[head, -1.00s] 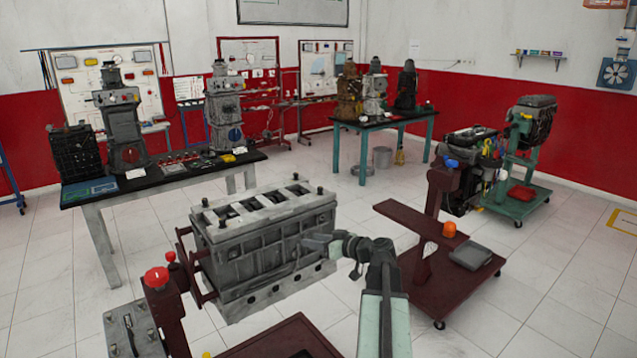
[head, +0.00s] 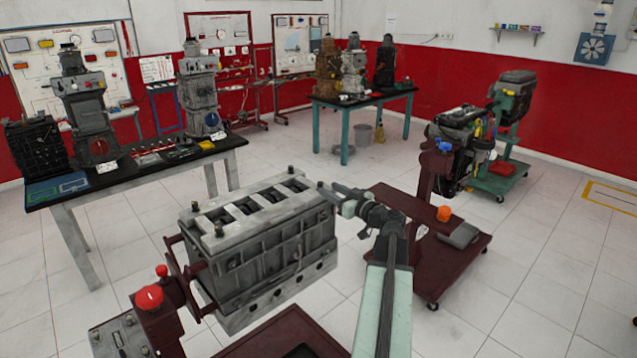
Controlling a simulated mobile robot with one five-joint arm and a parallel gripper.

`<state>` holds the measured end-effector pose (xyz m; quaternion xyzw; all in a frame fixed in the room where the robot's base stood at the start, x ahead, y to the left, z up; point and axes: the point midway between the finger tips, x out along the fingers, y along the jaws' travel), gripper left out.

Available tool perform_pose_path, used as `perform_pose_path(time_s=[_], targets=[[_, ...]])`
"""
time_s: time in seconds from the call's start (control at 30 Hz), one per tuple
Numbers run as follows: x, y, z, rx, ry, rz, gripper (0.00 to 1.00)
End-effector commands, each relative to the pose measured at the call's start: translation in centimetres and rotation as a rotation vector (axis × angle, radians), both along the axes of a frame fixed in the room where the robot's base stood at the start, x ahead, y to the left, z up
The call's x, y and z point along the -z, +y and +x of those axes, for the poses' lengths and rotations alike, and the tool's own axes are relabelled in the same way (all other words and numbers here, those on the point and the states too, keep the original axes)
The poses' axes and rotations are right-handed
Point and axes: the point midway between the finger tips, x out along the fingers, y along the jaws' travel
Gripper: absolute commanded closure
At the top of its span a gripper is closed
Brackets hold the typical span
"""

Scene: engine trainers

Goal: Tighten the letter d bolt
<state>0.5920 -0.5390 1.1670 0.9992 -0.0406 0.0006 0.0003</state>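The grey engine block (head: 262,250) is held on a dark red stand in the middle of the head view. Small dark bolts stand up at its top corners: one at the back (head: 290,169), one at the left (head: 195,206) and one at the near edge (head: 219,230). No letters on the block are readable, so I cannot tell which bolt is d. My gripper (head: 333,190) is at the block's top right corner, about level with the top face. It covers that corner, and any bolt there is hard to make out. Its fingers are too small to judge.
A red emergency button (head: 149,297) is on the stand at lower left. A dark red wheeled stand (head: 455,262) is on the right, behind my arm. A workbench (head: 150,162) with engine parts is behind the block. White floor is open between them.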

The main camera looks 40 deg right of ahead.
Motion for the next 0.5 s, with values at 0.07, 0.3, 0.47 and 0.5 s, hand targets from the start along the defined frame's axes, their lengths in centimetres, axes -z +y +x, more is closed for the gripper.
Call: perform_pose_path(time_s=[0.07,0.3,0.47,0.5], targets=[[0.0,-0.5,1.1,0.002,0.000,0.000,0.61],[0.0,-1.7,4.8,0.015,0.000,0.000,0.61],[0.0,-2.0,5.9,0.020,0.001,0.000,0.61],[0.0,-2.0,6.0,0.021,0.001,0.000,0.61]])
